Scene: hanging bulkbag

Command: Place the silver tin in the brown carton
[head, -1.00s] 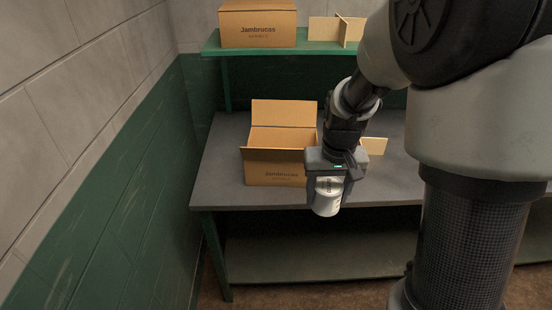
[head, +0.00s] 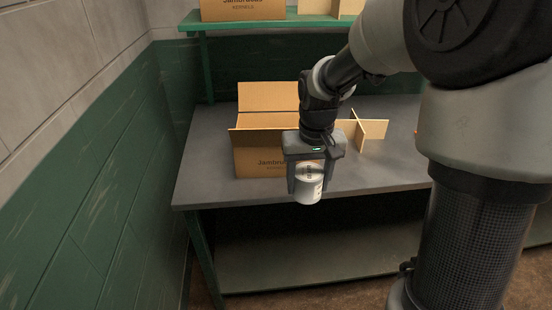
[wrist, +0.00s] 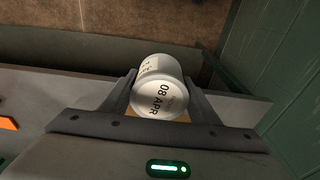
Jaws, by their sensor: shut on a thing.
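The silver tin (head: 309,188) is held between the two fingers of my gripper (head: 307,180), in front of the brown carton. In the wrist view the tin (wrist: 158,88) sits between the fingers of my gripper (wrist: 159,92), its end marked "08 APR" facing the camera. The brown carton (head: 258,161) stands on the grey table with its flaps open. My gripper hides the carton's right front part. The carton's inside is only partly visible.
The grey table (head: 214,165) has free room left of the carton. A cardboard divider (head: 371,133) stands right of it. Another carton (head: 240,9) is on the green shelf above. A green wall (head: 110,190) is at the left.

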